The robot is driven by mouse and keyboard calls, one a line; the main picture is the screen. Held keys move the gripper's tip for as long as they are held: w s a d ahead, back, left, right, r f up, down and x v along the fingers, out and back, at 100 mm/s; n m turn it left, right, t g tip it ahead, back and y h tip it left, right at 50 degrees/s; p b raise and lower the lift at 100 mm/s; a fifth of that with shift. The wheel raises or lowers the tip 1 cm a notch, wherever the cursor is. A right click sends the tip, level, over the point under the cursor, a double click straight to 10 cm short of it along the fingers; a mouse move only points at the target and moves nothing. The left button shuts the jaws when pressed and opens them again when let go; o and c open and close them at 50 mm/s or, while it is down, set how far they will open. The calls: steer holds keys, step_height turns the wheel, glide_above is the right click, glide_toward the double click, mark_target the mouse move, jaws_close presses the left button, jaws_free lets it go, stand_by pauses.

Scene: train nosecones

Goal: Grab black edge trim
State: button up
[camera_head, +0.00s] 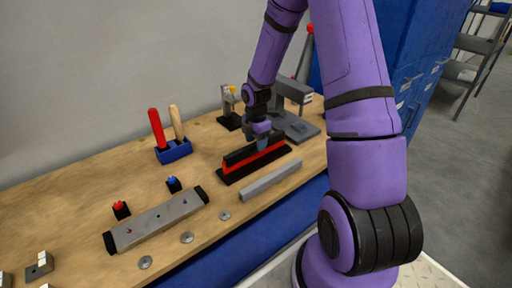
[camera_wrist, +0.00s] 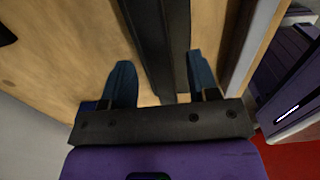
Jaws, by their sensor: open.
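The black edge trim (camera_head: 238,155) is a long dark bar resting along the top of a red strip in a black holder (camera_head: 232,177) on the workbench. My gripper (camera_head: 263,143) points down over the right part of the trim and hides some of it. In the wrist view my gripper (camera_wrist: 160,62) is open, with one blue finger on each side of the long dark bars. The trim (camera_wrist: 150,35) appears there between the fingers, with a gap to the left finger. The right finger is close to the dark bars; I cannot tell whether it touches.
A grey metal bar (camera_head: 270,179) lies in front of the holder. A grey rail (camera_head: 158,219) with black ends lies at left. A blue stand (camera_head: 174,151) holds red and wooden handles. A grey device (camera_head: 295,125) stands behind my gripper. Several washers lie near the front edge.

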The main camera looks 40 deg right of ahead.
steer(key=shift+f, duration=1.1)
jaws_close()
steer(key=shift+r, duration=0.15)
